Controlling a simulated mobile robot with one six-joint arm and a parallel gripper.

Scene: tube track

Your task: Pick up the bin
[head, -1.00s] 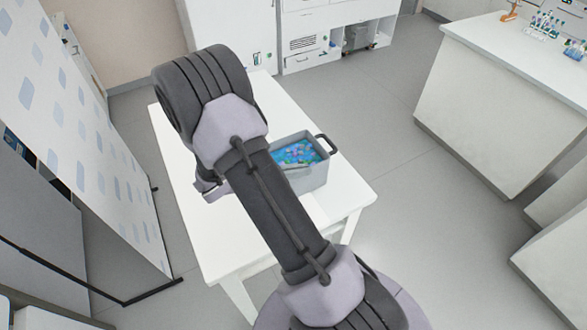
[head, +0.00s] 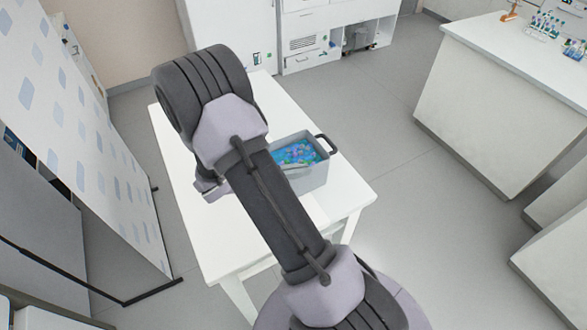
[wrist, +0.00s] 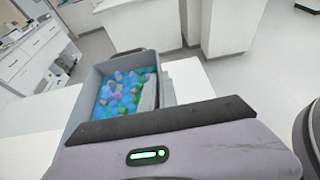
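The bin (head: 307,176) is a grey open box with a dark handle at its far right end, standing upright on the white table (head: 345,190). It holds many small blue, green, pink and purple pieces. My arm hides its left part in the head view. In the wrist view the bin (wrist: 86,92) is just beyond my gripper (wrist: 158,118), whose dark front edge covers the bin's near end. A narrow grey upright piece shows by the bin's right wall; I cannot tell if it is a finger. Finger opening and any contact are unclear.
A patterned panel (head: 85,130) on a dark foot stands left of the table. White cabinets (head: 335,30) are behind it. A white counter (head: 500,110) with tube racks (head: 545,25) is at the right. Grey floor lies open between the table and counter.

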